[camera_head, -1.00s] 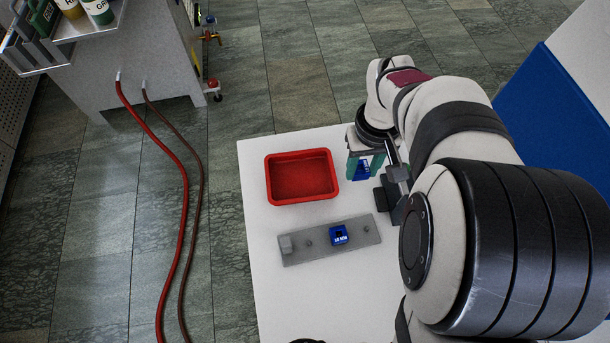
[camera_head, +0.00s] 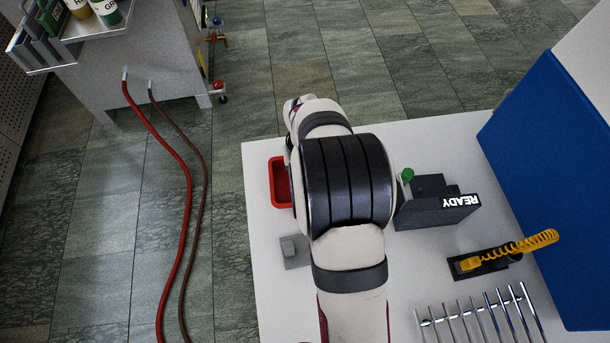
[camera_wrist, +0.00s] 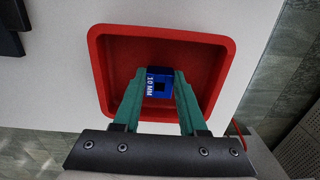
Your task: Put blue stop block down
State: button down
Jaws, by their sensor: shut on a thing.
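The block and fingertips are over the inside of the red tray (camera_wrist: 230,60); I cannot tell whether the block touches the tray floor.
The grey plate (camera_head: 294,252) is mostly hidden behind my arm. To the right are a dark box marked "READY" (camera_head: 425,213), a yellow coiled cord (camera_head: 515,245) and a rack of metal rods (camera_head: 480,318). A blue panel (camera_head: 560,180) stands at the right edge.

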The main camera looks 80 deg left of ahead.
jog(key=shift+f, duration=0.15)
jog(key=shift+c, duration=2.3)
grip_release()
